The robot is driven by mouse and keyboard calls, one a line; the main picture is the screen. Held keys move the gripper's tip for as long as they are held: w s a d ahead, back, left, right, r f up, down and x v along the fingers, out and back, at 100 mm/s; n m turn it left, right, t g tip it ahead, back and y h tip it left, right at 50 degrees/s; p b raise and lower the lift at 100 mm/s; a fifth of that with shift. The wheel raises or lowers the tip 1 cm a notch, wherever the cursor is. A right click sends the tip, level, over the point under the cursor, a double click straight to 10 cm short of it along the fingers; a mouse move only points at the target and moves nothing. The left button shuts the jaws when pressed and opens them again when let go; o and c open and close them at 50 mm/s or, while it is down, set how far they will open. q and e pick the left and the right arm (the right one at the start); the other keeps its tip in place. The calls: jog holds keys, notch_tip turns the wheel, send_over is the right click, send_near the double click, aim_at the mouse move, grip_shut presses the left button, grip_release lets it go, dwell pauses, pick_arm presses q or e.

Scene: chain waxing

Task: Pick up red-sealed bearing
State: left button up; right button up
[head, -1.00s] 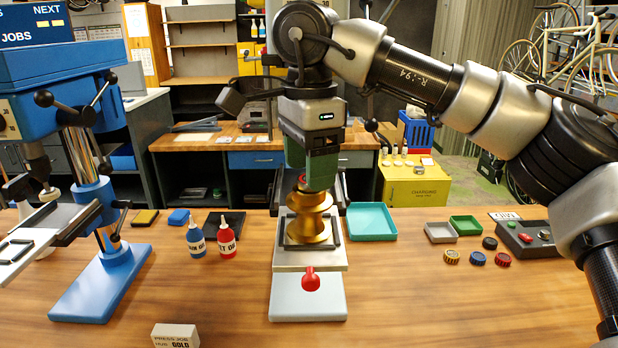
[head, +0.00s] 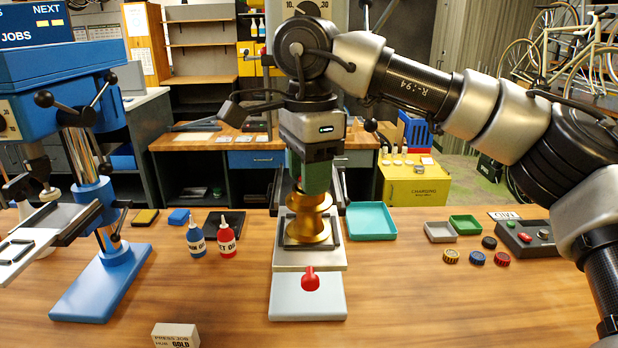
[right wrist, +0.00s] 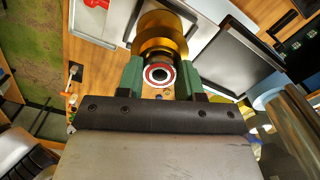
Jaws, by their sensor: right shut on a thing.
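The red-sealed bearing (right wrist: 158,74) shows in the right wrist view as a red ring with a pale inner ring and dark centre. My right gripper (right wrist: 159,80) is shut on it, with a green finger at each side. In the head view my right gripper (head: 308,186) points down just over the top of the gold hub (head: 309,228). The hub stands upright on the press plate and lies right beyond the bearing in the wrist view. Whether bearing and hub touch is unclear. My left gripper is not in view.
A teal tray (head: 371,222) is right of the press base (head: 307,301), which has a red knob (head: 310,280). Oil bottles (head: 227,239) stand left, near the blue drill press (head: 98,270). Several small coloured discs (head: 502,259) lie right. The front right table is clear.

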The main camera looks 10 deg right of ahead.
jog(key=shift+r, duration=0.1)
notch_tip(320, 180, up, 4)
jog(key=shift+r+b, duration=0.1)
jog(key=shift+b, duration=0.45)
jog(key=s+d+r, duration=0.6)
jog(key=s+d, duration=0.2)
jog(key=w+a+f+m, duration=0.2)
jog(key=f, duration=0.1)
jog(key=w+a+f+m, duration=0.5)
jog(key=w+a+f, duration=0.1)
jog(key=shift+f+y+p, duration=0.1)
jog(key=shift+y+p, duration=0.2)
jog(key=shift+p, duration=0.1)
jog(key=shift+f+m, duration=0.15)
jog(key=shift+m, duration=0.25)
jog(key=shift+f+b, duration=0.3)
jog(key=shift+b, duration=0.1)
jog(key=shift+f, duration=0.25)
jog(key=o, duration=1)
jog(key=shift+s, duration=0.15)
